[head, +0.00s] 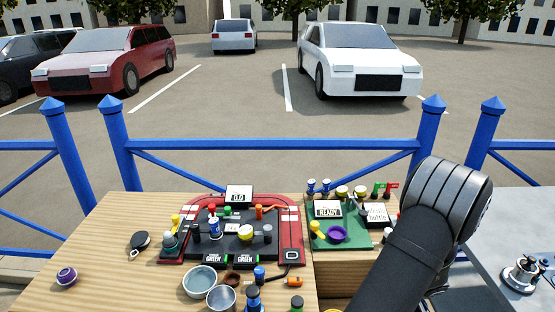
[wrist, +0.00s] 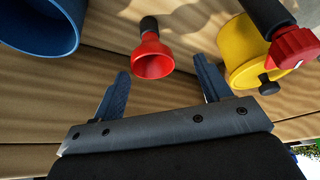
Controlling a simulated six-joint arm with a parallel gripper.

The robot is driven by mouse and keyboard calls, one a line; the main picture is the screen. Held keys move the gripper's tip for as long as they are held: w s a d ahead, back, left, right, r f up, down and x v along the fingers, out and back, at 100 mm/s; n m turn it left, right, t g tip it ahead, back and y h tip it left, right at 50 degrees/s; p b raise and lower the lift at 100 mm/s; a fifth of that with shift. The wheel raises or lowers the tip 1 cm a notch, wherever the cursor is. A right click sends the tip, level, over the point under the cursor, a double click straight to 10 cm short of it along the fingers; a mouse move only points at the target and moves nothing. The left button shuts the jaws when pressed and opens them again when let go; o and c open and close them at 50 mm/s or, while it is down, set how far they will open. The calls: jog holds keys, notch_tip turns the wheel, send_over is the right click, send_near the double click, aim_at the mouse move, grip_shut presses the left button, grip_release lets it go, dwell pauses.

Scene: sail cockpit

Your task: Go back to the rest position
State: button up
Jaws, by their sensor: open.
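My gripper (wrist: 161,68) shows in the wrist view with its two blue-grey fingers spread apart and nothing held between them. A red flared, cup-like piece with a dark stem (wrist: 152,62) lies beyond the fingertips, seen in the gap; I cannot tell the distance. In the head view my dark arm rises from the bottom, bends at a large ribbed joint at the right, and hides my gripper.
A grey surface with a metal winch-like fitting (head: 522,275) lies right. A blue railing (head: 270,144) runs behind. The wrist view shows a blue cup (wrist: 40,25) and yellow cylinder (wrist: 240,50).

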jog(key=s+d+r, duration=0.4)
jog(key=s+r, duration=0.3)
jog(key=s, duration=0.2)
notch_tip(320, 180, up, 22)
jog(key=w+a, duration=0.3)
jog(key=w, duration=0.5)
jog(key=shift+w+a+r, duration=0.2)
jog(key=shift+w+r, duration=0.05)
jog(key=shift+w, duration=0.05)
